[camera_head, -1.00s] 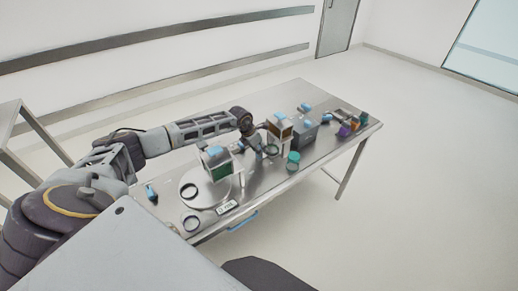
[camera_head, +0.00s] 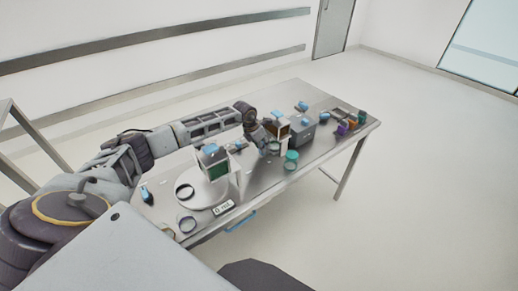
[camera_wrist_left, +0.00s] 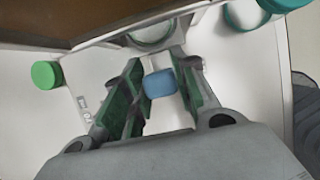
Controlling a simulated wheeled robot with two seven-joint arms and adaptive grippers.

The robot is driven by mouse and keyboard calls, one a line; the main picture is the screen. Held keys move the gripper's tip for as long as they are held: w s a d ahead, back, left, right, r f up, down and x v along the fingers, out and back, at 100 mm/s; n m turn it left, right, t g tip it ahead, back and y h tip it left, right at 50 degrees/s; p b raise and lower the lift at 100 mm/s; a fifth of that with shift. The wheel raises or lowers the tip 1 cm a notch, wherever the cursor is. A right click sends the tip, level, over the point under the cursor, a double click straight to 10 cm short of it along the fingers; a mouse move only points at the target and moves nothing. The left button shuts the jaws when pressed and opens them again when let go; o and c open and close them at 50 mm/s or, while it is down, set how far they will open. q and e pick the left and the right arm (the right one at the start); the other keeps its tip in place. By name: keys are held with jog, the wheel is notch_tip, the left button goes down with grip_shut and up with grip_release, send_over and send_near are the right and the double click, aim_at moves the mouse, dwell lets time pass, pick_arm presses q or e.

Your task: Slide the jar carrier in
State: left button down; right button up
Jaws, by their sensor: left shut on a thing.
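My left gripper (camera_head: 264,147) is over the middle of the steel table, close beside a white-framed box with a brown-orange panel (camera_head: 279,129). In the left wrist view its green-padded fingers (camera_wrist_left: 158,90) are closed on a blue block (camera_wrist_left: 160,84), which looks like a handle; I cannot tell for sure that it belongs to the jar carrier. A jar rim (camera_wrist_left: 153,33) shows just beyond the fingertips, under the edge of a brown panel (camera_wrist_left: 80,18) with a white border. The rest of the held thing is hidden by the gripper. My right gripper is out of view.
A grey box (camera_head: 304,134), a teal jar (camera_head: 291,160) and small coloured items stand farther right. A green lid (camera_wrist_left: 47,75) lies left of the fingers in the wrist view.

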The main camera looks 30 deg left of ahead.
pick_arm(q)
jog(key=shift+w+d+r, duration=0.1)
jog(key=shift+w+r, duration=0.05)
jog(key=shift+w, duration=0.05)
jog(key=c, duration=1.5)
grip_release()
jog(key=o, duration=0.4)
jog(key=shift+w, duration=0.15)
jog(key=shift+v, duration=5.85)
jog(key=shift+d, duration=0.1)
